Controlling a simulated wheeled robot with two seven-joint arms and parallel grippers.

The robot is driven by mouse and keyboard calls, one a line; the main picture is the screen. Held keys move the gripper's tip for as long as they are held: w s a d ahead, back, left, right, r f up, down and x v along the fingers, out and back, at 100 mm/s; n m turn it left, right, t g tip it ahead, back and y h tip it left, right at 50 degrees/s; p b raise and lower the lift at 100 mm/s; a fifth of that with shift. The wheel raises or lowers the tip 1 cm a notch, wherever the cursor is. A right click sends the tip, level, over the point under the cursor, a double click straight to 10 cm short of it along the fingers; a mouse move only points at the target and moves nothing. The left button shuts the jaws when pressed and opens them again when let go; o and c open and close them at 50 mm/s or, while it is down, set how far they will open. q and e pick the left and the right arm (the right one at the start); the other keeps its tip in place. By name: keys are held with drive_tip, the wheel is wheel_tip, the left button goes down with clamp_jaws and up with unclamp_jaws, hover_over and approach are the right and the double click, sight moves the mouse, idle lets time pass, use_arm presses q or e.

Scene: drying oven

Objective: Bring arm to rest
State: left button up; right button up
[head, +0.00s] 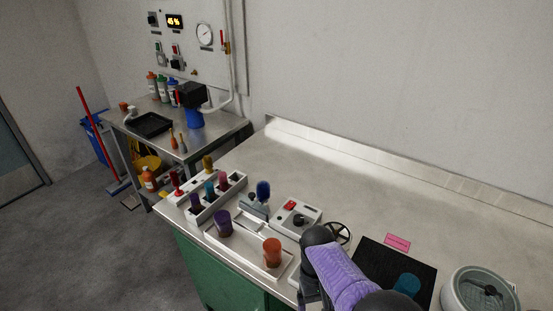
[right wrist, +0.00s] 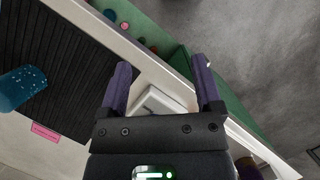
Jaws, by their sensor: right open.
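My right arm (head: 345,275) comes in from the bottom of the head view, over the front edge of the bench. Its fingers are hard to make out there. In the right wrist view my right gripper (right wrist: 160,85) is open, with its two purple fingers apart and nothing between them. The bench edge and green cabinet front (right wrist: 180,65) show beyond the fingers. My left gripper is not in view.
A white tray (head: 285,271) with purple (head: 223,223) and orange (head: 272,252) containers lies left of my arm. A black mat (head: 372,258) with a teal container (head: 407,284) and a round grey pot (head: 480,292) are right. The bench's back (head: 340,165) is clear.

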drive_tip(key=s+d+f+t+b, duration=0.1)
drive_tip(key=s+d+f+b, duration=0.1)
drive_tip(key=s+f, duration=0.45)
drive_tip(key=s+d+f+b, duration=0.1)
drive_tip(key=s+f+b, duration=0.15)
drive_tip(key=f, duration=0.65)
drive_tip(key=s+d+f+t+b, duration=0.1)
drive_tip(key=s+d+f+b, duration=0.1)
drive_tip(key=s+f, duration=0.5)
use_arm(q)
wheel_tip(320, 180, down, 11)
drive_tip(key=b, duration=0.4)
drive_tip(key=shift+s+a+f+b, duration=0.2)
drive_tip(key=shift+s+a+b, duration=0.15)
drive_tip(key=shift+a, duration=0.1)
use_arm(e)
drive_tip(key=s+d+f+t, duration=0.1)
drive_tip(key=s+d+f, duration=0.1)
drive_tip(key=s+f, duration=0.3)
drive_tip(key=s+d+f+t, duration=0.1)
drive_tip(key=s+f, duration=0.3)
drive_tip(key=s, duration=0.7)
drive_tip(key=shift+s+d+f+t+y, duration=0.3)
drive_tip(key=shift+d+f+t, duration=0.1)
drive_tip(key=shift+d, duration=0.25)
